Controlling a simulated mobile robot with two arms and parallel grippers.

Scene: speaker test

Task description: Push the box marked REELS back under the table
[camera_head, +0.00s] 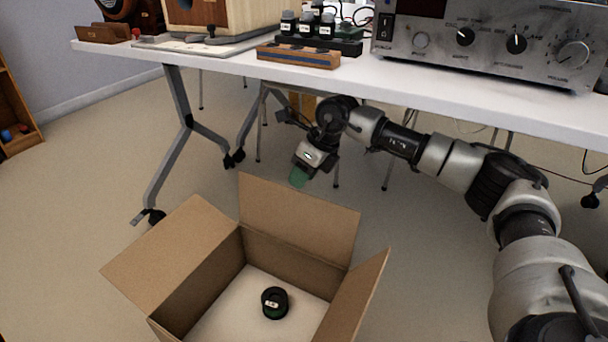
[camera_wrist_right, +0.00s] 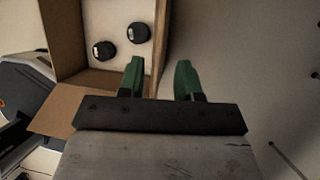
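An open cardboard box (camera_head: 180,252) with raised, spread flaps stands on the floor in front of the table (camera_head: 459,97). No REELS marking shows on its visible sides. A dark round item with a pale label (camera_head: 274,303) lies inside; the right wrist view shows two such items in the box (camera_wrist_right: 62,106). My right gripper (camera_head: 299,177), with green fingertips, hangs just beyond the box's far flap, below the tabletop. In the right wrist view its fingers (camera_wrist_right: 160,64) are apart, with a box wall appearing between them; contact cannot be told. My left gripper is not in view.
Table legs with casters (camera_head: 186,130) stand behind the box on the left. The tabletop carries a silver amplifier (camera_head: 485,40), a wooden speaker cabinet (camera_head: 220,15) and small bottles (camera_head: 306,25). The floor left of the box is clear. A wooden shelf (camera_head: 15,115) stands far left.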

